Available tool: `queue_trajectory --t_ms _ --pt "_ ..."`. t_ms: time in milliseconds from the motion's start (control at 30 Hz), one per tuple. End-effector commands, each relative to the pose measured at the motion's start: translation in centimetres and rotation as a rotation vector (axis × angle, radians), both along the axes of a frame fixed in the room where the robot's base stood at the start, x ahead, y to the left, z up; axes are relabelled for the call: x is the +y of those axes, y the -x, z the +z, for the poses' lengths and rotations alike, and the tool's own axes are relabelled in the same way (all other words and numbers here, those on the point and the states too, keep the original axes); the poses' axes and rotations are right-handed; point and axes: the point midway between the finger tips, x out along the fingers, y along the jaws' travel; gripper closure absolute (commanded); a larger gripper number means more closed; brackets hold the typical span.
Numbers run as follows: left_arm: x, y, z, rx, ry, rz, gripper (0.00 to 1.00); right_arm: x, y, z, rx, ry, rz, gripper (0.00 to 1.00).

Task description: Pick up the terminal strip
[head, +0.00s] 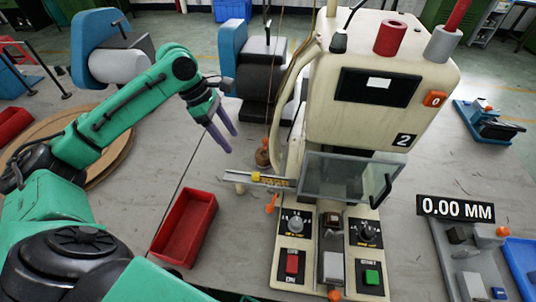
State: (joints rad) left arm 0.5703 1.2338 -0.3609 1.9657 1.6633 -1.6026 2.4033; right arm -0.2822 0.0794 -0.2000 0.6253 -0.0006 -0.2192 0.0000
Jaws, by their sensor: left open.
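A thin pale strip with yellow parts (270,181) sticks out to the left of the moulding machine, beside its clear guard. It looks like the terminal strip, but it is too small to be sure. My left gripper (231,141) has two purple fingers pointing down. It is open and empty, above the table, up and to the left of the strip and apart from it. My right gripper is not in view.
The cream machine (325,125) with its clear guard (345,178) stands right of the gripper. A red tray (185,228) lies in front, left of the machine. A black "0.00 MM" display (456,209) is at right. Bare table lies between gripper and tray.

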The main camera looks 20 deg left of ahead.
Motion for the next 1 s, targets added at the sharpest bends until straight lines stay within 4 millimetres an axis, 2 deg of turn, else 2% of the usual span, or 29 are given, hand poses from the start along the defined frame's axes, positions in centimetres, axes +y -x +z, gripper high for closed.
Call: queue_trajectory --t_ms 133,300,367,467,567,700,800,967,1000 --pt "-0.9 0.1 -1.9 0.010 0.001 -0.001 0.39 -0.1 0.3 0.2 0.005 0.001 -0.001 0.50" --pt "-2.6 -0.4 -6.0 0.009 0.003 -0.001 0.39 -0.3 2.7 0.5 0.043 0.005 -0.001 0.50" --pt "-3.1 -0.5 -7.1 0.007 0.003 0.000 0.39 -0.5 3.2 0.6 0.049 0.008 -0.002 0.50" --pt "-3.6 -0.7 -8.3 0.005 0.001 0.000 0.39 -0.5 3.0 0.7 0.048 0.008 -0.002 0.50" --pt "-4.2 -0.8 -9.6 0.006 0.002 0.000 0.39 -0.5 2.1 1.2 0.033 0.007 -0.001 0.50" --pt "-5.3 -1.1 -12.1 0.005 0.001 0.000 0.39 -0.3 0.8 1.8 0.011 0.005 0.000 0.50" --pt "-5.7 -1.2 -13.1 0.002 0.000 0.000 0.39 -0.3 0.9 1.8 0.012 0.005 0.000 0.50" --pt "-5.7 -1.2 -13.3 0.001 -0.002 0.000 0.39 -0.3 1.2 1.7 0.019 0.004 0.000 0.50" --pt "-5.7 -1.2 -13.3 0.001 -0.002 0.000 0.43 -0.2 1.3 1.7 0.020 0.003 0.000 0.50"
